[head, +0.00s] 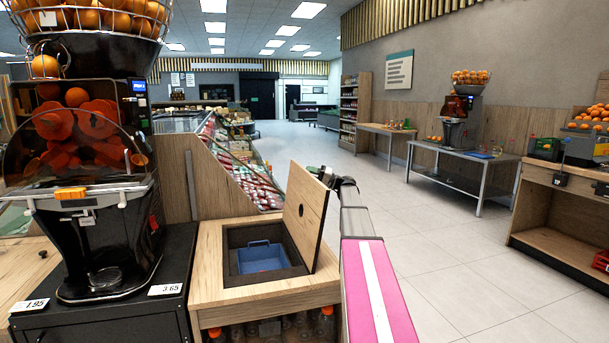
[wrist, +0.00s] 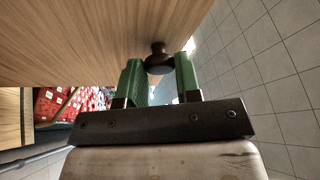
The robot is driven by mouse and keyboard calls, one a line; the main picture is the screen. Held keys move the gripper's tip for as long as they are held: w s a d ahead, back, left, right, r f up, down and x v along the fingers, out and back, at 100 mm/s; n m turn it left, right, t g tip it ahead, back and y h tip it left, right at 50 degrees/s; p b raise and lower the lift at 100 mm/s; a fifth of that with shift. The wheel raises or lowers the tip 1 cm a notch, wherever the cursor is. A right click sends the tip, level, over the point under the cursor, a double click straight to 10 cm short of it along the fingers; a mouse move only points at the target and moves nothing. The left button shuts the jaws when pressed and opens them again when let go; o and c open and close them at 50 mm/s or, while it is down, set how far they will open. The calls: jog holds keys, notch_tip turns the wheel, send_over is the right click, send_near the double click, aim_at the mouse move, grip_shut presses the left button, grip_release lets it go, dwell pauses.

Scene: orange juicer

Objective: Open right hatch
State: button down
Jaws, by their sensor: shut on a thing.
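The right hatch (head: 308,215) is a wooden panel with a small dark hole. It stands raised and tilted at the right side of an opening in the wooden counter. In the wrist view, the hatch's wooden face (wrist: 90,40) fills the upper left, with a dark round knob (wrist: 159,60) on it. My gripper (wrist: 160,75) has green fingers, one on each side of the knob, and is shut on it. In the head view, my gripper is mostly hidden behind the hatch, with my pink and grey arm to the right.
A blue bin (head: 262,257) sits inside the open compartment. A black orange juicer (head: 95,215) stands to the left, with price tags at its base. Bottles (head: 325,323) stand below the counter. The tiled floor (head: 450,270) to the right is clear.

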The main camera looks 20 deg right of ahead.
dwell(0.4)
jog(key=c, duration=0.8)
grip_release()
jog(key=shift+d, duration=0.15)
jog(key=v, duration=1)
jog(key=shift+s+d+f, duration=0.2)
jog(key=shift+d, duration=0.05)
